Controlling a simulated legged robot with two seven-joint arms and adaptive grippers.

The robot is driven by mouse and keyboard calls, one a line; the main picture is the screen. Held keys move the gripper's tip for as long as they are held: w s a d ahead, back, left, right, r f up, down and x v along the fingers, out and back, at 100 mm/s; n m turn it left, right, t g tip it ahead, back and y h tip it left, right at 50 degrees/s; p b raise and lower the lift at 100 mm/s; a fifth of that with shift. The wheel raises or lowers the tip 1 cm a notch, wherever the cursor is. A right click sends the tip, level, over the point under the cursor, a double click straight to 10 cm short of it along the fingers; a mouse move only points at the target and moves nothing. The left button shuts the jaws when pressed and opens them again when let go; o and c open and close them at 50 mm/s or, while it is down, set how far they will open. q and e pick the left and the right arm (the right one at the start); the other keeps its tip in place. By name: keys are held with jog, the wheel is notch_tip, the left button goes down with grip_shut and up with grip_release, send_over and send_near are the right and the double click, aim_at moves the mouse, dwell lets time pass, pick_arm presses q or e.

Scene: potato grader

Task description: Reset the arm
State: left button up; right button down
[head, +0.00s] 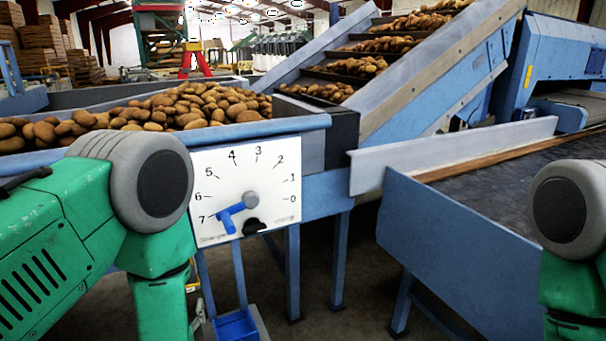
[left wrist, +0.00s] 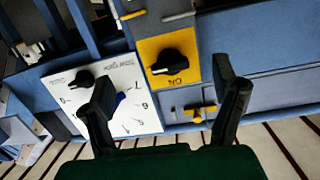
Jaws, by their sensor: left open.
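My left gripper (left wrist: 172,88) shows in the left wrist view with its two black fingers spread and nothing between them. The white dial panel (head: 273,180), numbered 0 to 7, stands in the middle of the head view. Its blue pointer (head: 231,214) points toward the 7. The panel (left wrist: 130,75) also shows in the left wrist view, partly hidden behind the left-hand finger. My green left arm fills the left of the head view, but its gripper is not seen there. Part of my green right arm is at the right edge, its gripper out of frame.
A yellow plate with a black knob (left wrist: 170,62) is beyond the fingers in the left wrist view. A potato-filled bin (head: 300,123) and an inclined conveyor (head: 440,70) stand behind the panel. A blue-sided belt table (head: 455,250) is at right, beside my right arm.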

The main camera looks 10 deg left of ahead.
pick_arm(q)
jog(key=s+d+f+m+g+h, duration=0.1)
jog(key=s+f+m+g+h, duration=0.35)
jog(key=s+f, duration=0.8)
jog(key=s+d+f+g+h, duration=0.1)
jog(key=s+g, duration=0.3)
jog(key=s, duration=0.4)
jog(key=s+f+m+g+h, duration=0.1)
jog(key=s+g+h, duration=0.1)
jog(key=s+g, duration=0.3)
jog(key=s, duration=0.3)
jog(key=shift+d, duration=0.35)
